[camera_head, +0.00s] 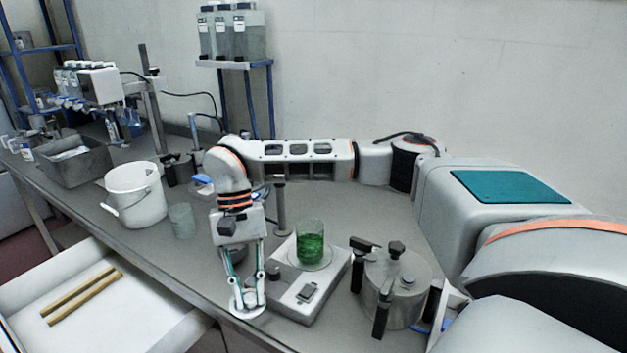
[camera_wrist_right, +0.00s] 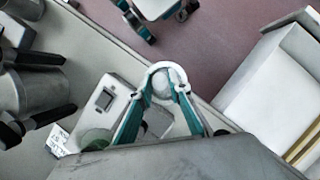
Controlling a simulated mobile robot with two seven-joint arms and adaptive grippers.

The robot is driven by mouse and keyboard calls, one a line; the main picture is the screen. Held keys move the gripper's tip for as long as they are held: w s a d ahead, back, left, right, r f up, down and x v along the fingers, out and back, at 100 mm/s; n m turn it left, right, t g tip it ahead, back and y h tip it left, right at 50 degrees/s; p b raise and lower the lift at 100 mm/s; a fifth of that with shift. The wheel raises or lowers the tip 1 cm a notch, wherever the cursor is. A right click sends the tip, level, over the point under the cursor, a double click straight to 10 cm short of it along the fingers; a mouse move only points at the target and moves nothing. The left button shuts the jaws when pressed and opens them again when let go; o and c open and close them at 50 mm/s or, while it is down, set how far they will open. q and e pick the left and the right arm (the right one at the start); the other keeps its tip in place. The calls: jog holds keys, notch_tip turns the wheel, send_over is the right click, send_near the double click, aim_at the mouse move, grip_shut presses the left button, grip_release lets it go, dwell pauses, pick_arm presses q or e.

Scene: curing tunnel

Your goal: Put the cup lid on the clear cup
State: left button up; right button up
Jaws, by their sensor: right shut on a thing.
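My right gripper (camera_head: 247,292) points down near the table's front edge and is shut on a pale, round cup lid (camera_head: 246,309). The lid also shows between the fingertips in the right wrist view (camera_wrist_right: 162,84). It is apart from any cup. A small, empty-looking clear cup (camera_head: 181,221) stands upright on the table, left of my right gripper and farther back. A clear beaker of green liquid (camera_head: 310,247) stands on the white hotplate (camera_head: 296,305), right of the gripper.
A metal pot with black clamps (camera_head: 396,290) stands right of the hotplate. A white bucket (camera_head: 134,195) stands left of the clear cup. A metal stand (camera_head: 280,210) rises behind the gripper. An open white drawer with wooden sticks (camera_head: 82,296) lies below the table's front left edge.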

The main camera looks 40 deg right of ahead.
jog(key=w+d+r+m+t+p, duration=0.2)
jog(key=d+r+m+t+p, duration=0.15)
jog(key=d+r+m, duration=0.55)
jog(key=w+d+r+m+t+p, duration=0.2)
jog(key=d+r+m+t, duration=0.3)
jog(key=d+m, duration=0.8)
pick_arm(q)
jog(key=shift+s+d+r+b, duration=0.15)
jog(key=shift+r+b, duration=0.85)
jog(key=shift+b, duration=1.15)
pick_arm(e)
notch_tip(320, 180, down, 6)
jog(key=a+m, duration=0.2)
jog(key=shift+s+a+r, duration=0.15)
jog(key=shift+a+r, duration=0.05)
pick_arm(q)
jog(key=shift+r+t, duration=0.3)
jog(key=shift+r, duration=0.2)
pick_arm(e)
jog(key=shift+g, duration=0.35)
pick_arm(q)
jog(key=shift+f+p, duration=0.1)
jog(key=shift+p, duration=0.2)
pick_arm(e)
jog(key=shift+f, duration=0.15)
jog(key=shift+f, duration=0.35)
